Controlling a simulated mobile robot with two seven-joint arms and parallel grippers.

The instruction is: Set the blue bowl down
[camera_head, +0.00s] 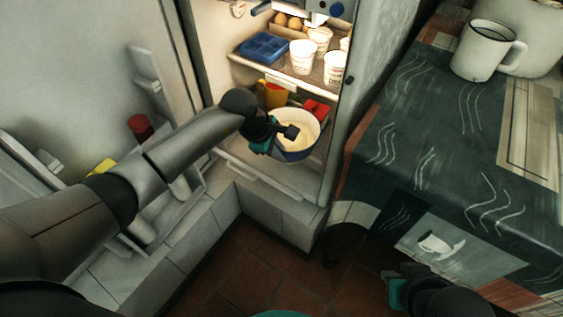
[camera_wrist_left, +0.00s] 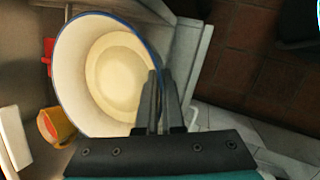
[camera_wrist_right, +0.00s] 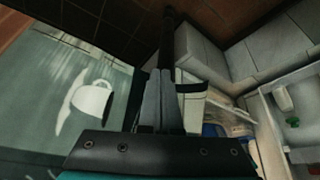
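The blue bowl (camera_head: 300,143) is cream inside with a blue rim and blue outside. It is inside the open fridge, at the lower shelf level, roughly upright. Whether its base touches the shelf is hidden. My left gripper (camera_head: 288,131) reaches in from the left and is closed on the near rim; in the left wrist view the bowl (camera_wrist_left: 90,75) shows its wall at the fingertips (camera_wrist_left: 160,78). My right gripper (camera_wrist_right: 160,75) is shut and empty, low beside the table, away from the bowl.
A red item (camera_head: 317,108) and a yellow-orange container (camera_head: 273,94) stand close behind the bowl. Above are white cups (camera_head: 303,57), a blue tray (camera_head: 263,47) and eggs. A patterned table (camera_head: 440,130) with a white mug (camera_head: 483,52) is at right. The fridge door stands open at left.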

